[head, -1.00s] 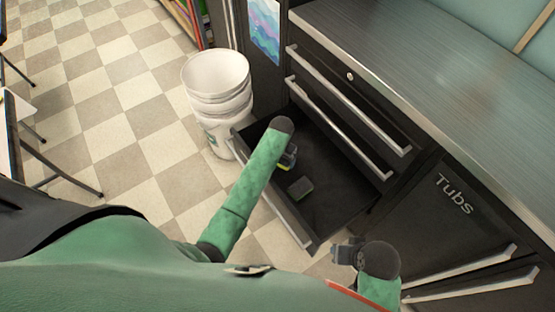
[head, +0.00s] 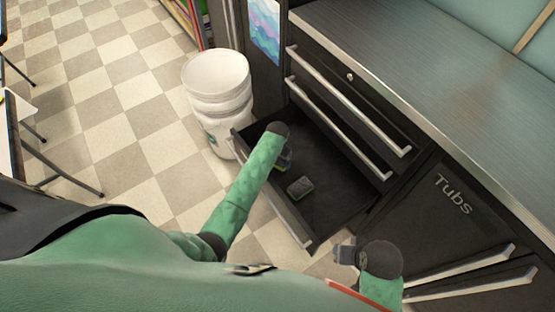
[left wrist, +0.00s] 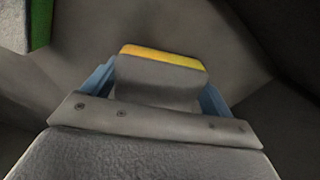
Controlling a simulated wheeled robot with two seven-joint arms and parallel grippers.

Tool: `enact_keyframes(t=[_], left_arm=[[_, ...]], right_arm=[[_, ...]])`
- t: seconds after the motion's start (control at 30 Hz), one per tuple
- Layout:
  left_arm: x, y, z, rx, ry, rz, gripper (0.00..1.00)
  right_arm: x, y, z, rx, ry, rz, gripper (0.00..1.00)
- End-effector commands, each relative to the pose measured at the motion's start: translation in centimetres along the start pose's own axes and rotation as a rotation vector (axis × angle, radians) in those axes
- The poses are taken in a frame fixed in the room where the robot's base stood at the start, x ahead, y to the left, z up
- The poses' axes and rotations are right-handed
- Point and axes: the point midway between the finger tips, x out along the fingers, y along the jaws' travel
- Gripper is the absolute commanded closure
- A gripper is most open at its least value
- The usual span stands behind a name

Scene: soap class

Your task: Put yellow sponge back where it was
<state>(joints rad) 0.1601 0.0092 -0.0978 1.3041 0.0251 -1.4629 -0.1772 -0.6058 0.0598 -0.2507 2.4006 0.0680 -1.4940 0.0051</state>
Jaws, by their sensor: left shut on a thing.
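The yellow sponge (left wrist: 162,57), grey with a yellow layer, sits between the blue fingertips of my left gripper (left wrist: 160,82) in the left wrist view. The gripper is shut on it. In the head view my left gripper (head: 285,163) is inside the open drawer (head: 338,182), near its front left part, and my arm mostly hides the sponge. I cannot tell whether the sponge touches the drawer floor. My right gripper (head: 346,252) is outside the drawer, near its front right corner; its jaw state is unclear.
A green and grey sponge (head: 300,187) lies in the drawer just right of my left gripper; it also shows in the left wrist view (left wrist: 38,22). White buckets (head: 217,90) stand left of the drawer. The drawer's right side is empty.

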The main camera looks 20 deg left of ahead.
Motion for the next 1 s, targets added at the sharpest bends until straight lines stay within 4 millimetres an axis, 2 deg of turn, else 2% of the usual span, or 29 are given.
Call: enact_keyframes(t=[0.07,0.1,0.13,0.43,0.57,1.0], left_arm=[[0.2,0.0,0.0,0.000,-0.001,0.000,0.39],[0.2,0.0,0.0,0.000,-0.001,0.000,0.07],[0.2,0.0,0.0,0.000,-0.001,0.000,0.01],[0.0,0.0,0.0,0.000,0.000,0.000,0.00],[-1.2,0.0,0.0,0.000,0.000,0.000,0.00],[-9.2,0.0,-0.1,0.001,0.002,-0.001,0.00]], right_arm=[[0.0,0.0,-0.1,0.001,0.000,0.000,0.64],[0.0,0.0,-0.1,0.001,-0.001,0.000,0.64],[0.0,0.0,-0.1,0.001,-0.001,-0.001,0.64],[0.2,0.0,-0.1,0.001,-0.003,0.000,0.64],[0.2,0.0,-0.1,0.001,-0.003,-0.001,0.64],[0.4,0.0,0.1,-0.001,-0.001,-0.002,0.64]])
